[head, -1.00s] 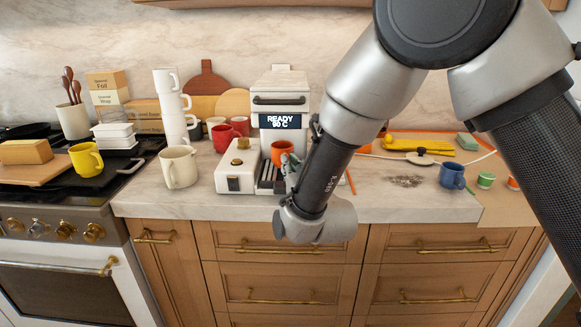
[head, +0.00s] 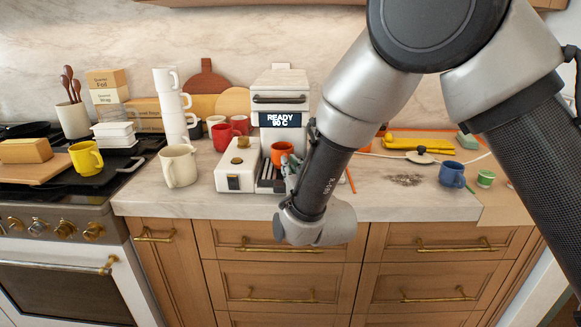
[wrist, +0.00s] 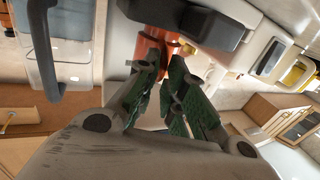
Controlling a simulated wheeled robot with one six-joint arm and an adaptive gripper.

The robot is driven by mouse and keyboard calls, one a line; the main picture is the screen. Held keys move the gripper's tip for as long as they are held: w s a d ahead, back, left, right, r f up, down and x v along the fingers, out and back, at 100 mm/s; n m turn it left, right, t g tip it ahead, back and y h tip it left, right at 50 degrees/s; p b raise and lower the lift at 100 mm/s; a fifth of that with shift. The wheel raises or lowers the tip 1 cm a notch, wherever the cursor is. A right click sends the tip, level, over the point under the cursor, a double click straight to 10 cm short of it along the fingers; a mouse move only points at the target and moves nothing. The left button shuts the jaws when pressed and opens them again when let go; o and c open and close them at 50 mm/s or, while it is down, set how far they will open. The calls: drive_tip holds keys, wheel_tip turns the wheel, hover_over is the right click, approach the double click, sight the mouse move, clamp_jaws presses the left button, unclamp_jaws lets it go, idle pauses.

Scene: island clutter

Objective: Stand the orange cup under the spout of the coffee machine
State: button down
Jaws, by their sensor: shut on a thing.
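The orange cup (head: 281,153) is below the display panel of the white coffee machine (head: 281,86), over the dark slatted drip tray (head: 267,186). I cannot tell whether its base touches the tray. My gripper (head: 289,170) reaches in from the front right and is shut on the cup, whose far part shows beyond the fingers in the wrist view (wrist: 150,48). The green finger pads (wrist: 163,85) are close together there. A dark block, likely the spout part (wrist: 190,18), sits beside the cup in that view. The grip point is partly hidden.
A white box with a brass knob (head: 236,170) stands left of the tray. Red mugs (head: 222,137), a cream mug (head: 179,166) and stacked white cups (head: 172,105) are further left.

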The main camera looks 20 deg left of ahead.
drive_tip(key=shift+f, duration=0.3)
idle(0.4)
drive_tip(key=c, duration=1.4)
unclamp_jaws()
drive_tip(key=shift+c, duration=0.2)
drive_tip(key=v, duration=1.2)
drive_tip(key=shift+f, duration=0.1)
